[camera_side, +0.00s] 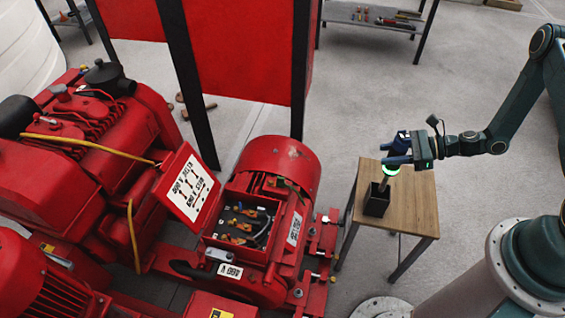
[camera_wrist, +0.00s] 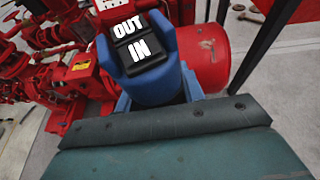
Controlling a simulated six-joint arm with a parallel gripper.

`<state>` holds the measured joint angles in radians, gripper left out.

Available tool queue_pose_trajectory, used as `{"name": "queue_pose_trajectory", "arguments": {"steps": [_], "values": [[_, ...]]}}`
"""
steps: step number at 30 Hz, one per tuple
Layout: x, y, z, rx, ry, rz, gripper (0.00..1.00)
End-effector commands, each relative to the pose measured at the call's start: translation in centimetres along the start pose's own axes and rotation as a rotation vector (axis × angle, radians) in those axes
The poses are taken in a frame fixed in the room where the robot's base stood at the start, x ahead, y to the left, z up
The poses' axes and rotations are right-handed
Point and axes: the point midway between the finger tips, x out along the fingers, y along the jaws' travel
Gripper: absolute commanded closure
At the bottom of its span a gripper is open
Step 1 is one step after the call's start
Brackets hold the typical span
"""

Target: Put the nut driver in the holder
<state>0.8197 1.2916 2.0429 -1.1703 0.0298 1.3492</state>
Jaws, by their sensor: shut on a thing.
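The nut driver (camera_side: 391,168) is a blue and black tool with a glowing green ring and a thin shaft pointing down. My gripper (camera_side: 402,150) is shut on its upper body. In the wrist view the nut driver (camera_wrist: 150,65) shows a blue housing and a black switch marked OUT and IN. The holder (camera_side: 376,200) is a small dark open-topped box on the wooden table. The driver's shaft end is at the holder's mouth in the side view. I cannot tell how far the tip is inside. The wrist view does not show the holder.
The small wooden table (camera_side: 415,205) has bare room right of the holder. A red motor with an open terminal box (camera_side: 240,222) stands left of the table. A red engine (camera_side: 80,150) is farther left. A shelf with tools (camera_side: 370,18) stands at the back.

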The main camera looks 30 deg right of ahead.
Motion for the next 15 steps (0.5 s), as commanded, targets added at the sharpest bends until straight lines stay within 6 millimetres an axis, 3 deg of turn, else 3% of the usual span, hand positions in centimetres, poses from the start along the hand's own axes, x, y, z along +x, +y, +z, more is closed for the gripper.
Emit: {"name": "queue_pose_trajectory", "arguments": {"steps": [15], "values": [[2.6, 0.0, -6.3, 0.000, -0.002, 0.000, 0.89]]}}
